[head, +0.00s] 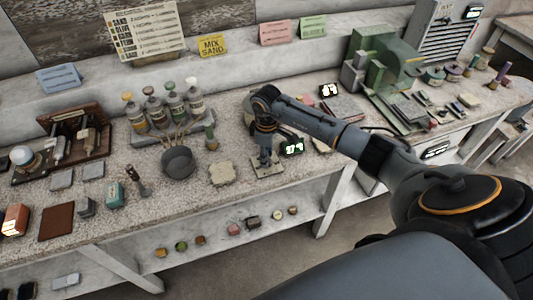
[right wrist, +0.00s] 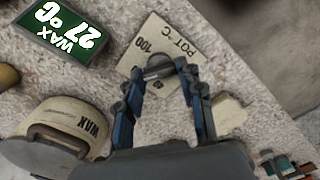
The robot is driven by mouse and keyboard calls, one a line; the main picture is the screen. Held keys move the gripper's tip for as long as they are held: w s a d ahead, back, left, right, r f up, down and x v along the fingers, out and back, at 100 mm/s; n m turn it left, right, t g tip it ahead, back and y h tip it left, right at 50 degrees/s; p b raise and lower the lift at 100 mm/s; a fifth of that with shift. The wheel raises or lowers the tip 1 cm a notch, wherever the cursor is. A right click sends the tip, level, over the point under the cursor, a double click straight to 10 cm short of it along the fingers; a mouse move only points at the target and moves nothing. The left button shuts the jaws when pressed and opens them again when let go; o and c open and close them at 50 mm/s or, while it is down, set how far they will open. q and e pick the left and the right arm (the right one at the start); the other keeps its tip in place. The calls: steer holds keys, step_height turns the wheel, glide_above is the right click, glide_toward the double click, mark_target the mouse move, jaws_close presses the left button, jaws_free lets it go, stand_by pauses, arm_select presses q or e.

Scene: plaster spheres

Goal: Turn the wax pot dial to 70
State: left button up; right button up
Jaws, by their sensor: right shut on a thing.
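My right gripper (right wrist: 162,74) is shut on the knob, one blue finger on each side. In the head view the right gripper (head: 266,158) points down at the pale dial plate (head: 268,172). The cream wax pot (right wrist: 85,118), labelled "WAX", is beside my left-hand finger in the wrist view. My left gripper is out of view.
The display (head: 291,146) stands close right of the gripper. A pale, irregular slab (head: 221,174) lies to its left, with a dark grey pot (head: 178,162) beyond. Several bottles (head: 165,105) stand in a rack. The bench's front edge is close to the plate.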

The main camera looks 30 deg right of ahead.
stand_by(0.4)
steer(key=o, duration=1.2)
steer(key=shift+c, duration=0.2)
steer(key=shift+r, duration=0.2)
step_height(320, 180, up, 12)
steer(key=shift+f, duration=0.2)
